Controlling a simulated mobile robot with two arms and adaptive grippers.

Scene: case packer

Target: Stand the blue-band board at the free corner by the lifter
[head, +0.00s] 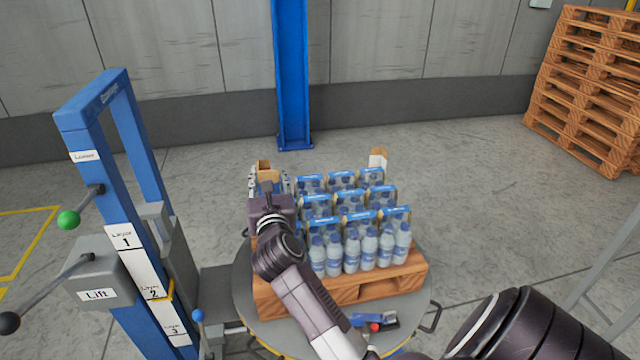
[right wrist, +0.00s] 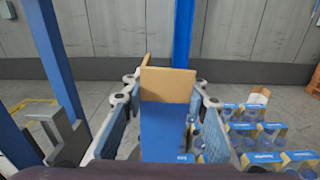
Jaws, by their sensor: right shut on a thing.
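The blue-band board (right wrist: 167,125) is brown cardboard at the top with a broad blue band below. It stands upright between the fingers of my right gripper (right wrist: 165,110), which is shut on it. In the head view my right gripper (head: 268,192) is at the back left of the bottle load, and only the board's brown top (head: 267,175) shows past it. The board's foot is hidden, so I cannot tell whether it touches the pallet (head: 400,282). The lifter (head: 125,215), a blue frame with layer labels, stands at the left. My left gripper is not in view.
Several shrink-wrapped bottle packs (head: 350,240) fill the pallet on a round turntable (head: 240,285). Another corner board (head: 378,159) stands at the load's back right. A blue tool (head: 375,320) lies at the front. A blue column (head: 292,80) stands behind.

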